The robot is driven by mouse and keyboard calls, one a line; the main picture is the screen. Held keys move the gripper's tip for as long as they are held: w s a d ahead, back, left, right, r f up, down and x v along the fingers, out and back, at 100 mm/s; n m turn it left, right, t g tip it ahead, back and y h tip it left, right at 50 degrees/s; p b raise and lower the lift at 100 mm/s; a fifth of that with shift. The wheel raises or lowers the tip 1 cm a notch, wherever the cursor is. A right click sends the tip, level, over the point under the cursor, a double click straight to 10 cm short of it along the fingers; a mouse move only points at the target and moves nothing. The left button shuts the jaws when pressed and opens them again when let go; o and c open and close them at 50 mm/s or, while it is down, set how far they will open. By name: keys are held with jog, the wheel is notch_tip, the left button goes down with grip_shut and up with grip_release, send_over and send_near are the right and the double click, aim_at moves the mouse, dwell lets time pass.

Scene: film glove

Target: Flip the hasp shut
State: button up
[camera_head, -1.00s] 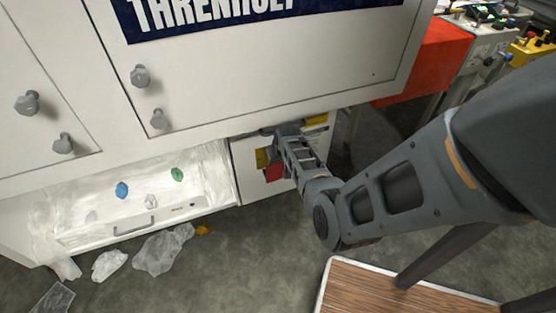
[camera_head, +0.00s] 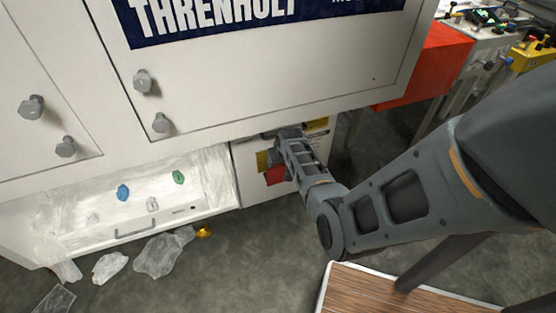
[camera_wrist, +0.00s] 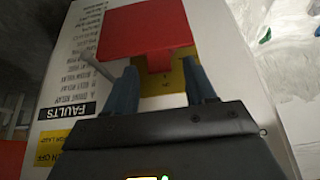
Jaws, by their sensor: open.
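The hasp shows in the wrist view as a broad red plate (camera_wrist: 146,28) with a narrow red tab running down to a yellow piece (camera_wrist: 163,82). My gripper (camera_wrist: 159,68) is open, with one finger on each side of the tab and yellow piece. I cannot tell whether either finger touches them. In the head view the red plate (camera_head: 275,175) and a yellow patch (camera_head: 262,161) show on the white cabinet's low front panel, left of my gripper (camera_head: 287,134). My fingertips are hard to make out there.
A grey lever (camera_wrist: 92,64) sticks out beside the left finger in the wrist view. A white cabinet (camera_head: 270,75) overhangs the panel. A plastic-lined open drawer (camera_head: 150,205) is at the left. A wood-topped surface (camera_head: 370,292) stands at the lower right.

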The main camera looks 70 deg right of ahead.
jog(key=p+v, duration=0.1)
jog(key=v, duration=0.5)
jog(key=shift+r+p, duration=0.25)
jog(key=shift+p, duration=0.1)
jog(key=shift+a, duration=0.1)
jog(key=s+a+r+n+t+p, duration=0.1)
jog(key=s+a+r+n+t, duration=0.15)
jog(key=a, duration=0.55)
jog(key=s+a+r+n+t+h+p, duration=0.15)
jog(key=s+a+r, duration=0.25)
jog(key=a, duration=0.4)
jog(key=s+a+r+n+t, duration=0.2)
jog(key=s+a+r+n, duration=0.15)
jog(key=a, duration=0.35)
jog(key=s+a+r+t+y, duration=0.1)
jog(key=s+a+r, duration=0.2)
jog(key=a+r, duration=0.3)
jog(key=s+a+r+n+t+y+p, duration=0.1)
jog(key=s+a+r, duration=0.3)
jog(key=r, duration=0.7)
jog(key=s+a+r+n+t+y+p, duration=0.1)
jog(key=s+a+r+t+y, duration=0.2)
jog(key=a+r, duration=0.4)
jog(key=shift+s+a+r, duration=0.4)
jog(key=shift+r, duration=0.55)
